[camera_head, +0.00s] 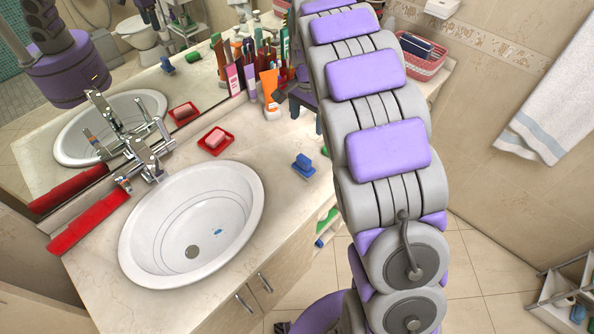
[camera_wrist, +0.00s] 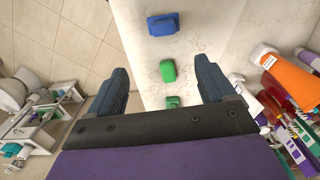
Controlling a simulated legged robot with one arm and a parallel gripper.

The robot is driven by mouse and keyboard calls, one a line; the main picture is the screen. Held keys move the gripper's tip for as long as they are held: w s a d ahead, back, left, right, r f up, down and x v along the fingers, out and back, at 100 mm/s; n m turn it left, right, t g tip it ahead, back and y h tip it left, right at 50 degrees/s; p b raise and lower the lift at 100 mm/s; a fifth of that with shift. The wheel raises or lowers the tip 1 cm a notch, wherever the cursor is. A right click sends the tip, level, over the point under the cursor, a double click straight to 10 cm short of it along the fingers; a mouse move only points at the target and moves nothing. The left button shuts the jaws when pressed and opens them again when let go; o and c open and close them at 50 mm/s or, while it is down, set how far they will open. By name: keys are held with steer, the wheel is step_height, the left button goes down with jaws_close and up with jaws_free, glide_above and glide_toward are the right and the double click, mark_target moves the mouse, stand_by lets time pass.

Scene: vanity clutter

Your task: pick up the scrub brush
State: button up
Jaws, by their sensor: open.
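A small blue block-like item with a raised handle, which looks like a scrub brush (camera_head: 303,166), stands on the counter to the right of the sink. It also shows at the top of the wrist view (camera_wrist: 163,24). A similar green item (camera_wrist: 167,71) lies nearer to my gripper, and another green one (camera_wrist: 172,101) is partly hidden by the gripper's body. I cannot tell for sure which is the task's brush. My gripper (camera_wrist: 163,72) is open and empty, its fingers on either side of the green item in the picture, apart from it. My arm hides part of the counter in the head view.
The sink (camera_head: 191,225) with its faucet (camera_head: 148,160) is at left. A red soap dish (camera_head: 216,140) and a red item (camera_head: 90,222) lie near the mirror. Several bottles and tubes, including an orange-and-white tube (camera_head: 270,95), crowd the back. Counter around the blue item is mostly clear.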

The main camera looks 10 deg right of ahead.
steer(key=w+a, duration=0.1)
steer(key=b, duration=0.1)
glide_above(303, 158)
steer(key=f, duration=1.2)
steer(key=shift+w+f, duration=0.1)
steer(key=shift+w, duration=0.15)
steer(key=shift+a+f, duration=0.1)
steer(key=shift+f, duration=0.3)
steer(key=shift+s+f, duration=0.1)
steer(key=shift+f, duration=0.35)
steer(key=f, duration=0.1)
steer(key=f+b, duration=0.1)
steer(key=f, duration=0.1)
steer(key=shift+s+d+f, duration=0.2)
steer(key=shift+d+f, duration=0.05)
steer(key=shift+d, duration=0.1)
steer(key=shift+a+f, duration=0.1)
steer(key=shift+f, duration=0.3)
steer(key=shift+a, duration=0.1)
steer(key=shift+c, duration=0.4)
